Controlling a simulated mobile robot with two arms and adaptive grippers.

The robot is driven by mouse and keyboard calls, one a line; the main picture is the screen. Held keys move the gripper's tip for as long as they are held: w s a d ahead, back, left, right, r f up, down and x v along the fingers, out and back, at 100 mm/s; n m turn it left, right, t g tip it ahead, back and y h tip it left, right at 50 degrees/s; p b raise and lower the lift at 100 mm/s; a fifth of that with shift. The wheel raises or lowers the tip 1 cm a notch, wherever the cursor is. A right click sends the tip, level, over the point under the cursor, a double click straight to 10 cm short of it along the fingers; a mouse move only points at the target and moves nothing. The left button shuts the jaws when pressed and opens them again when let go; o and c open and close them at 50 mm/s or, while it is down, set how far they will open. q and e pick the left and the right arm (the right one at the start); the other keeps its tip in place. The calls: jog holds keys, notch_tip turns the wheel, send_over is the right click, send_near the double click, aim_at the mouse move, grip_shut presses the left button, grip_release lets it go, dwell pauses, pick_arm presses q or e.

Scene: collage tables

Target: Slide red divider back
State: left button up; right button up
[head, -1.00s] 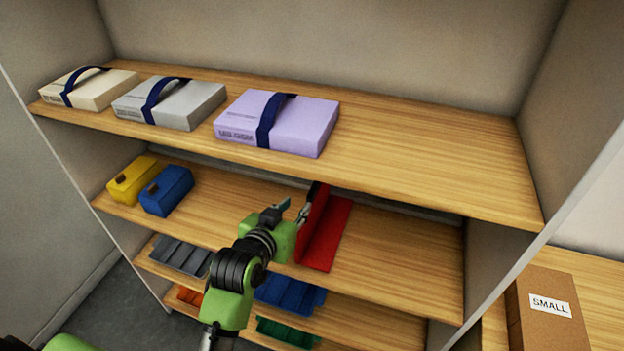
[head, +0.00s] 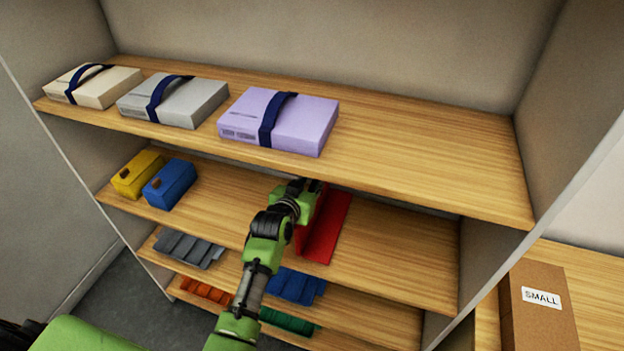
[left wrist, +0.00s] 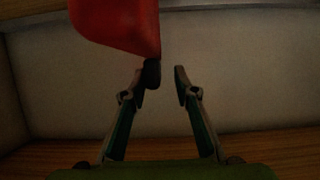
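The red divider (head: 328,228) stands on the middle shelf (head: 390,245), right of centre in the head view. It has a flat base and an upright wall on its left side. My left gripper (head: 305,187) is at the left of the divider's upright, near its rear part under the top shelf. In the left wrist view, the red divider (left wrist: 118,22) fills the upper left. There my left gripper (left wrist: 166,76) has its fingers apart with an empty gap. The left fingertip is close to the divider's lower edge; I cannot tell whether they touch. My right gripper is not in view.
The top shelf (head: 430,150) overhangs and holds cream, grey and lilac boxes. Yellow (head: 137,174) and blue (head: 169,185) cases sit at the middle shelf's left. The shelf right of the divider is clear. A cardboard box (head: 540,310) stands at lower right.

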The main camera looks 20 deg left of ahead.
pick_arm(q)
jog(key=shift+w+f, duration=0.25)
jog(key=shift+w, duration=0.35)
grip_shut()
